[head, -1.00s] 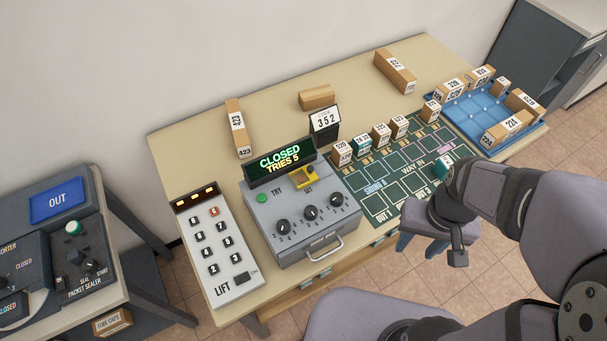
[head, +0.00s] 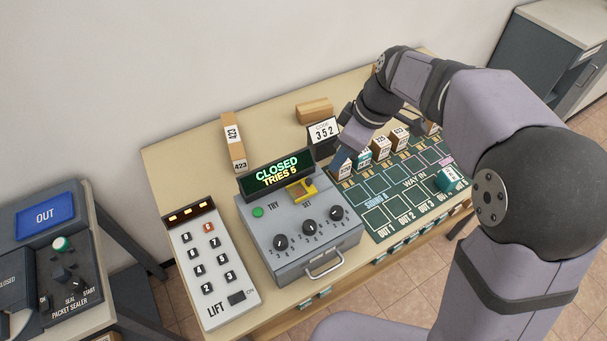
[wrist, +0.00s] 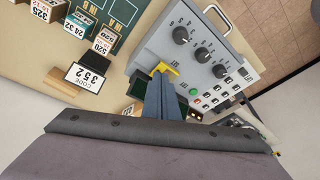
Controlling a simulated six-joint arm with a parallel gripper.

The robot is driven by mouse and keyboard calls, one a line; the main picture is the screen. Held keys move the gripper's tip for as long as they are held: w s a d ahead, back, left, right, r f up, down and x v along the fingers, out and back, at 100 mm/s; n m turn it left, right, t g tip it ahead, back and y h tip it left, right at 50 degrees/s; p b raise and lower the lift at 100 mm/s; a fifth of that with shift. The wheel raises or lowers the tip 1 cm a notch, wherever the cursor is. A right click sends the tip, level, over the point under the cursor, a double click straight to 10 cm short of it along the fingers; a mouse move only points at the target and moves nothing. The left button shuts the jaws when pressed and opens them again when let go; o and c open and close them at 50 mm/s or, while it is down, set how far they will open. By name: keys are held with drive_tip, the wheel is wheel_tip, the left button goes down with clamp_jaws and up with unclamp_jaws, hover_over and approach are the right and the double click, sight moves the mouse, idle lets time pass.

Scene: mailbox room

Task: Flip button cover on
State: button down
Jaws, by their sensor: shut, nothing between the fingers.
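The grey code box (head: 298,235) stands on the table with a display reading CLOSED, TRIES 5. It has a green TRY button (head: 258,212) and three black dials. A yellow button cover (head: 301,190) sits at SET on its top; I cannot tell surely whether it is raised or lowered. My gripper (head: 338,163) is shut and empty, to the right of the box's display and above the table. In the wrist view my gripper (wrist: 160,82) points towards the yellow cover (wrist: 165,69) and partly overlaps it; contact cannot be told.
A code card reading 352 (head: 323,131) stands close behind my gripper. Several numbered blocks stand along the green board (head: 380,210) at right. The LIFT keypad (head: 208,262) lies left of the box. A wooden block (head: 314,110) lies at the back.

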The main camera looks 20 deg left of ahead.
drive_tip(key=a+n, duration=0.2)
drive_tip(key=a, duration=0.1)
drive_tip(key=w+a+r+n, duration=0.1)
drive_tip(key=shift+a+y, duration=0.3)
drive_tip(key=p, duration=0.3)
hover_over(297, 183)
drive_tip(key=d, duration=0.2)
drive_tip(key=shift+a+f, duration=0.15)
drive_tip(key=shift+f, duration=4.5)
drive_tip(key=w+d+b, duration=0.3)
drive_tip(key=shift+w+d+f, duration=0.15)
drive_tip(key=shift+w+d, duration=0.3)
drive_tip(key=shift+d, duration=0.05)
drive_tip(key=shift+a, duration=0.1)
drive_tip(key=shift+r, duration=0.2)
